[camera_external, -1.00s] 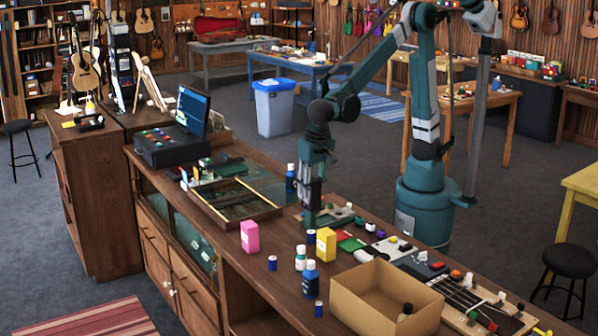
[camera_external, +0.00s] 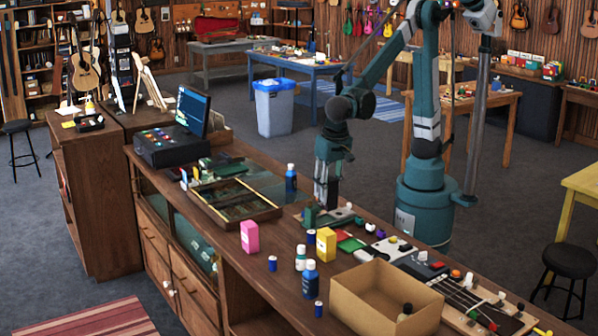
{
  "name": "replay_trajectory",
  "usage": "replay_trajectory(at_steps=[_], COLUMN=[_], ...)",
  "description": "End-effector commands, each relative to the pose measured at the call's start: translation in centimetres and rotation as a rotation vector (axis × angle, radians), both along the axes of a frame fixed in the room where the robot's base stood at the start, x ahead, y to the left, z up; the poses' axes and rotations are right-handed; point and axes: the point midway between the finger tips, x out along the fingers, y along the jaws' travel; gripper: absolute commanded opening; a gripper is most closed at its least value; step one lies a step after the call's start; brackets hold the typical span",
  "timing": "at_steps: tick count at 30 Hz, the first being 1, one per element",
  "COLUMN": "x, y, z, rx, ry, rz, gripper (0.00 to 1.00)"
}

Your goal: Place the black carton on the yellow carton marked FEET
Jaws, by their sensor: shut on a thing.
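The yellow carton (camera_external: 326,245) stands upright on the wooden counter, between the pink carton and the open cardboard box; its marking is too small to read. My gripper (camera_external: 326,202) points down over the counter, behind and above the yellow carton and apart from it. It is shut on a small dark thing, which I take to be the black carton (camera_external: 334,191); its outline is hard to tell from the dark fingers. A dark green block (camera_external: 309,216) stands just left of and below my gripper.
A pink carton (camera_external: 249,237), blue bottles (camera_external: 310,279) and small blue cans (camera_external: 272,263) stand near the yellow carton. An open cardboard box (camera_external: 388,305) is at the front right. A divided wooden tray (camera_external: 235,205) lies left. Low clutter lies right of my gripper.

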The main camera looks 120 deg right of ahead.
Motion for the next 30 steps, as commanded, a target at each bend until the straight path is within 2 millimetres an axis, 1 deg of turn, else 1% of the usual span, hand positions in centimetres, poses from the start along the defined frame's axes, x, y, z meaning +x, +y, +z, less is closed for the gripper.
replay_trajectory(at_steps=[9,12,15,25,30], x=[0.0,0.0,0.0,0.0,0.0], y=[0.0,0.0,0.0,0.0,0.0], z=[-3.9,-4.7,-5.1,-5.2,-6.4], rx=[0.0,0.0,0.0,0.0,0.0], ry=[0.0,0.0,0.0,0.0,0.0], rz=[0.0,0.0,0.0,0.0,0.0], gripper=[0.11,0.11,0.11,0.11,0.11])
